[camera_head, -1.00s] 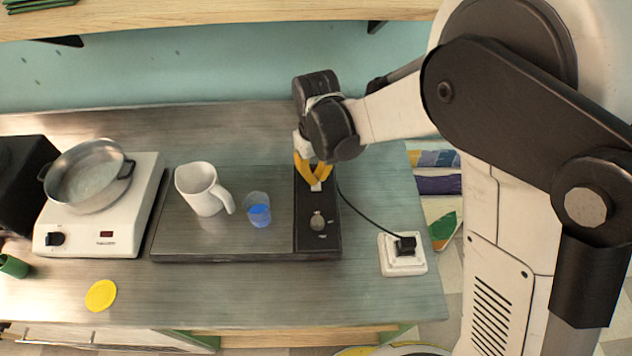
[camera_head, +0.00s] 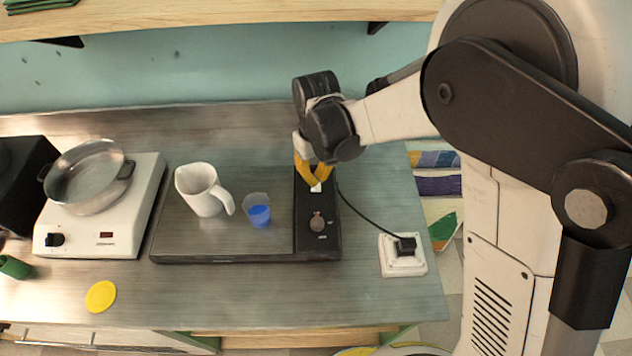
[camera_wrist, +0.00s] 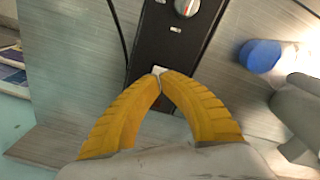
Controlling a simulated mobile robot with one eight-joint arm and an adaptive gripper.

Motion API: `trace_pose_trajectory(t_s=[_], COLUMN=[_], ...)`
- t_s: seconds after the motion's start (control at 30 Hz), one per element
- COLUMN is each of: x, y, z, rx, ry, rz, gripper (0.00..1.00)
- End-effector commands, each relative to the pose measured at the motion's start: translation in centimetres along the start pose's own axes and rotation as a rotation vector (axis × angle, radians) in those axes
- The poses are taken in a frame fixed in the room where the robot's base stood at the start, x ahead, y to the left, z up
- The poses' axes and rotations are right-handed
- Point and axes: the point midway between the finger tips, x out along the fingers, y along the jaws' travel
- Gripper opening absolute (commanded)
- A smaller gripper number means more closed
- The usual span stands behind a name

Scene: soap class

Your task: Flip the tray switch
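The tray (camera_head: 225,245) is a flat dark stirrer plate on the counter. Its black control strip (camera_head: 303,240) runs along the right side. A small white switch (camera_head: 316,188) sits on this strip and also shows in the wrist view (camera_wrist: 160,69). A round knob (camera_head: 317,222) is nearer the front; it also shows in the wrist view (camera_wrist: 187,7). My gripper (camera_head: 313,184) points down over the strip, its yellow fingertips together at the switch. In the wrist view my gripper (camera_wrist: 160,76) partly hides the switch; whether it touches is unclear. Nothing is visibly held.
A white pitcher (camera_head: 198,190) and a clear cup with blue contents (camera_head: 259,216) stand on the tray. A hotplate (camera_head: 120,235) with a metal pot (camera_head: 88,180) is at left. A black cord (camera_head: 362,217) runs to a white socket (camera_head: 402,262). The front counter is mostly clear.

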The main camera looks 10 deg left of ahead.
Motion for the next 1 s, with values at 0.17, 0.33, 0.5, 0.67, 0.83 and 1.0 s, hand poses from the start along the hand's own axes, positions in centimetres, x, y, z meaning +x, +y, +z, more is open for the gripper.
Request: trace_pose_trajectory(t_s=[0.17, 0.33, 0.5, 0.67, 0.83, 1.0], x=[0.1, 0.4, 0.7, 0.9, 1.1, 1.4], y=[0.0, 0.0, 0.0, 0.0, 0.0, 0.0], z=[0.0, 0.0, 0.0, 0.0, 0.0, 0.0], rx=[0.000, 0.000, 0.000, 0.000, 0.000, 0.000], ry=[0.000, 0.000, 0.000, 0.000, 0.000, 0.000], rz=[0.000, 0.000, 0.000, 0.000, 0.000, 0.000], gripper=[0.00, 0.00, 0.00, 0.00, 0.00, 0.00])
